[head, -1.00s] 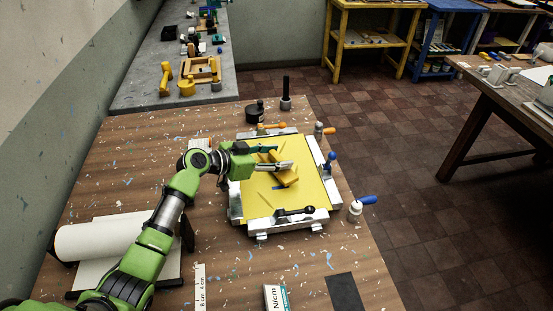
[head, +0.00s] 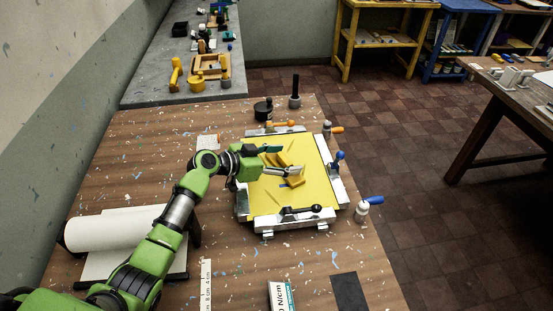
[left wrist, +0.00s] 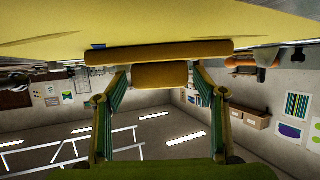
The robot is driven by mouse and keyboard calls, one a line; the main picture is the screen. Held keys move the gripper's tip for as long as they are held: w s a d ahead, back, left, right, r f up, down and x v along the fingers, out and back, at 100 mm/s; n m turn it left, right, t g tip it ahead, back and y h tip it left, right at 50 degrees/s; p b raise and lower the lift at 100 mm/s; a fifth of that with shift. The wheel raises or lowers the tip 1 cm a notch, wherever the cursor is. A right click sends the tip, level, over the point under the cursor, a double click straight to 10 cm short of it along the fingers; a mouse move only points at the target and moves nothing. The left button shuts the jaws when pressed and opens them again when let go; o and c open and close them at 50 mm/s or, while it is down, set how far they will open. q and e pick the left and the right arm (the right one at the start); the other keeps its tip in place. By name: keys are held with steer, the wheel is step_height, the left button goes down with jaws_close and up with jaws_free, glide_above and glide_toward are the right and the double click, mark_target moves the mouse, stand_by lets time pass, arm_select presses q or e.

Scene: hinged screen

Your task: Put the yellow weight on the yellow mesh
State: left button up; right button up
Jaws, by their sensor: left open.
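The yellow mesh (head: 305,192) is stretched flat in a silver clamped frame on the wooden table. A yellow weight (head: 293,182) with a long bar and a smaller block lies on the mesh, right of its upper left part. My left gripper (head: 290,160) is open around the weight's smaller block. In the left wrist view the block (left wrist: 160,75) sits between the spread fingers (left wrist: 158,95), with a small gap at each side, and the bar (left wrist: 160,52) lies against the yellow surface. The fingers partly hide the weight in the head view. My right gripper is not in view.
Clamps with orange (head: 336,130) and blue (head: 375,200) handles stick out around the frame. A black round weight (head: 263,110) stands behind it. A white roll (head: 100,233) is at the left, and a small white box (head: 281,296) is at the front. Other yellow items stand on the grey bench (head: 150,93).

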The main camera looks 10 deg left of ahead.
arm_select(q)
steer(key=shift+s+a+r, duration=0.1)
steer(key=shift+s+a, duration=0.05)
steer(key=shift+a, duration=0.1)
steer(key=b+v, duration=0.3)
steer(key=v, duration=0.8)
steer(key=shift+d, duration=0.1)
steer(key=shift+s+r, duration=0.25)
